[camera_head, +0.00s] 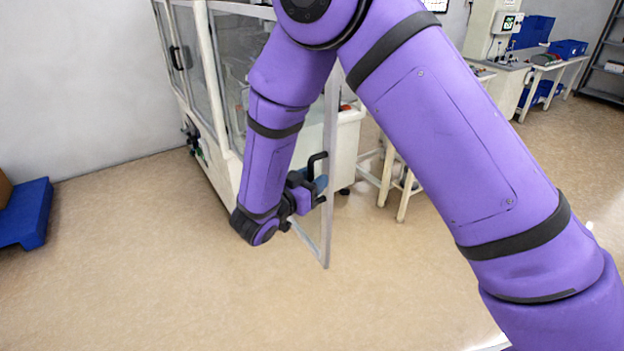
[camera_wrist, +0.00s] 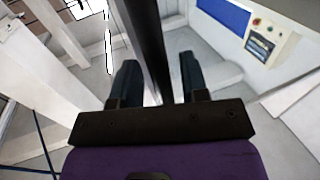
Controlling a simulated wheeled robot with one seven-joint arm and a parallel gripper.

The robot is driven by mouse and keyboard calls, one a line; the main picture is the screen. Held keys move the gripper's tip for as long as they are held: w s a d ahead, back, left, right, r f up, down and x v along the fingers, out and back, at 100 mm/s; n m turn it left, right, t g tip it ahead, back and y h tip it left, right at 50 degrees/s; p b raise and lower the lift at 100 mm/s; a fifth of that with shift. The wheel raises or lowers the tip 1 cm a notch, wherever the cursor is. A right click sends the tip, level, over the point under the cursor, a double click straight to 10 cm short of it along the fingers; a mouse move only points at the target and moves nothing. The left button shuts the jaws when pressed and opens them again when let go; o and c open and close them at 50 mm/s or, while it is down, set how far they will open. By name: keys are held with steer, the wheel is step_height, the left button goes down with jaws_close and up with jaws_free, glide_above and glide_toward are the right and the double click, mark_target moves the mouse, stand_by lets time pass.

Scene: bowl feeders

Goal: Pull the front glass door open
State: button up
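The front glass door (camera_head: 327,225) of the white machine is swung out from the cabinet; its pale frame stands nearly edge-on in the head view. Its black handle (camera_head: 318,158) sticks out just above my gripper (camera_head: 318,188). In the wrist view the handle shows as a dark bar (camera_wrist: 148,40) running down between the two fingers of my gripper (camera_wrist: 158,75). The fingers stand apart on either side of the bar, with light gaps showing beside it. Contact with the bar cannot be made out. My arm hides part of the door and the cabinet front.
The white machine cabinet (camera_head: 225,100) stands behind the door, with another black handle (camera_head: 180,57) on its left side. A blue pallet (camera_head: 25,215) lies at the left wall. White tables (camera_head: 400,185) stand right of the door. The floor in front is clear.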

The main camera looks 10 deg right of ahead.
steer(key=shift+a, duration=0.1)
steer(key=v, duration=1)
steer(key=shift+s+a, duration=0.2)
steer(key=shift+s, duration=0.1)
